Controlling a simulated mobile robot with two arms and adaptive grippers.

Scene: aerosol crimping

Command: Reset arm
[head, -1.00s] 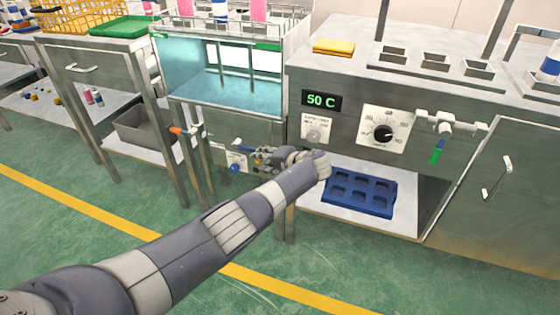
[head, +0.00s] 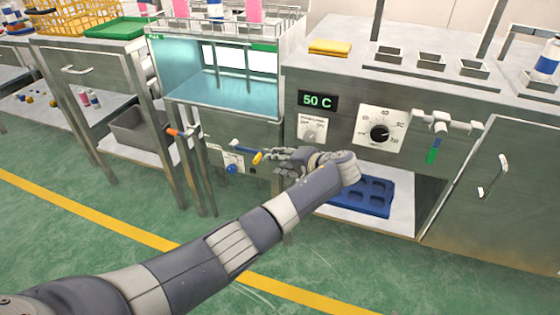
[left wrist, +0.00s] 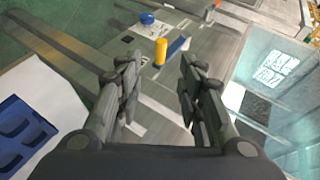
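My left gripper (head: 280,161) is in front of the cabinets, its fingers pointing left. In the left wrist view its two fingers (left wrist: 160,88) are apart with nothing between them. A lever with a blue bar and a yellow end (head: 257,157) is on the front of the glass-tank cabinet, just left of the fingertips and apart from them. Its yellow end also shows beyond the fingers in the left wrist view (left wrist: 160,52). My right gripper is not in view.
A blue round knob (head: 231,169) is below the lever. A heated cabinet with a "50 C" display (head: 318,101) and dial (head: 380,132) stands behind my arm. A blue tray (head: 375,192) lies on its lower shelf. An orange-tipped valve (head: 180,132) is farther left. The green floor in front is clear.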

